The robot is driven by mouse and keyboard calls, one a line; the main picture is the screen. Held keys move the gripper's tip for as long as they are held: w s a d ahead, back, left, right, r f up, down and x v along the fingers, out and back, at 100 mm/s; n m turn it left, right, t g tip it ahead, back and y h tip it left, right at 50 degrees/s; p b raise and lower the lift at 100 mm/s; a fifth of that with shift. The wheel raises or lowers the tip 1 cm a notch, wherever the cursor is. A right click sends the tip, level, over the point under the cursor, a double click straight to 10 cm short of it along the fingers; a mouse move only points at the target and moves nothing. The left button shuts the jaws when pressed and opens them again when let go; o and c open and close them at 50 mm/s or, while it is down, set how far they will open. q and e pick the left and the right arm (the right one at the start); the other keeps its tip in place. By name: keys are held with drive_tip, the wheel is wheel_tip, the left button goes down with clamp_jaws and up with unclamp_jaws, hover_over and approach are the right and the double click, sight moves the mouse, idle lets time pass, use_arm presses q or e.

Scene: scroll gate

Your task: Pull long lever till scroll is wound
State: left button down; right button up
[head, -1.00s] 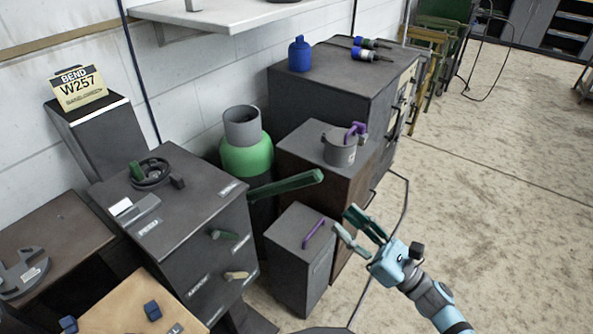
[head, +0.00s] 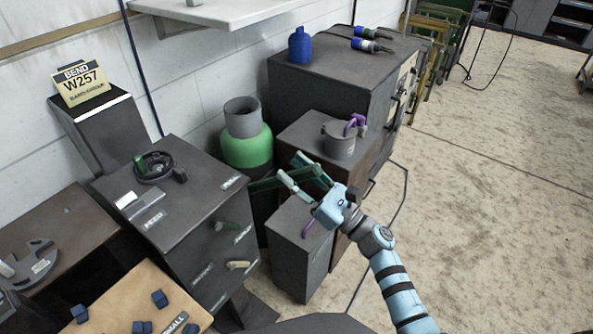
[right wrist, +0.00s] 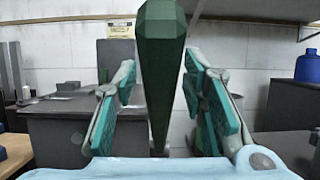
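The long green lever (head: 262,185) sticks out from the right side of the grey cabinet (head: 205,235) in the head view. My right gripper (head: 291,166) is open at the lever's free end, above the small grey box. In the right wrist view the lever (right wrist: 160,65) stands large between the two open fingers, with gaps visible on both sides. The fingers partly hide the lever's end in the head view. I cannot make out a scroll. My left gripper is not clearly in view.
A small grey box with a purple handle (head: 308,227) stands below my right gripper. A brown cabinet with a grey pot (head: 339,142) and a green-and-grey cylinder (head: 246,148) stand close behind. Short handles (head: 238,265) project from the grey cabinet's front. Open floor (head: 480,230) lies right.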

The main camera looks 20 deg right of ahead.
clamp_jaws()
drive_tip(key=shift+w+r, duration=0.1)
drive_tip(key=shift+r, duration=0.05)
idle(0.6)
